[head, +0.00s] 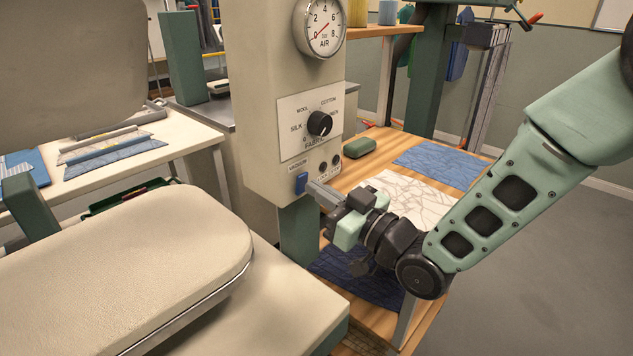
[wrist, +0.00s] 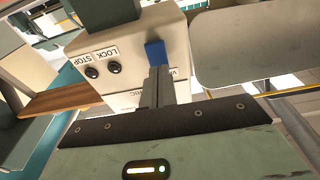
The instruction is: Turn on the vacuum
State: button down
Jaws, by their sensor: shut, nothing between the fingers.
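The vacuum switch is a small blue rocker (head: 301,183) low on the left of the cream control panel (head: 262,110), under a label reading VACUUM. It also shows in the wrist view as a blue block (wrist: 155,54) just beyond my fingertips. My gripper (head: 312,188) is shut and empty, its fingertips at the right edge of the switch in the head view. In the wrist view the closed fingers (wrist: 157,75) point at the blue switch and overlap its lower end. I cannot tell whether they touch it.
Above the switch are a black fabric dial (head: 319,123) and an air gauge (head: 324,27). LOCK and STOP buttons (wrist: 92,72) sit beside the switch. A padded press board (head: 130,255) is at left; a wooden table (head: 385,150) with folded cloths lies behind my arm.

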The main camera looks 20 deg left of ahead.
jog(key=shift+w+a, duration=0.2)
jog(key=shift+a, duration=0.35)
jog(key=shift+r, duration=0.1)
